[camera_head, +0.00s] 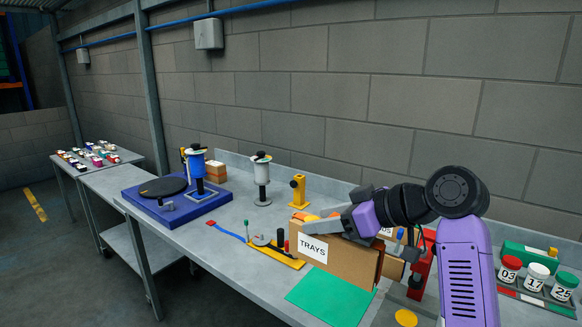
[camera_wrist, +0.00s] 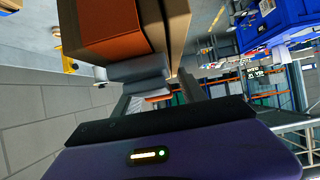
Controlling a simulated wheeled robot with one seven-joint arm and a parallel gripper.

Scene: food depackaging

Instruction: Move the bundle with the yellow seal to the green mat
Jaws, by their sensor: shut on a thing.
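My gripper (camera_head: 312,226) reaches in from the right, level with the top of the box. In the wrist view, an orange surface (camera_wrist: 112,38) and brown cardboard (camera_wrist: 178,25) fill the space beyond my fingers. I cannot make out the yellow seal clearly.
A yellow strip with small tools (camera_head: 285,257) lies left of the box. A blue platform (camera_head: 180,205) and a yellow stand (camera_head: 298,190) are farther back. Numbered jars (camera_head: 537,275) stand in a rack at the right. A round yellow disc (camera_head: 406,318) lies near the front.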

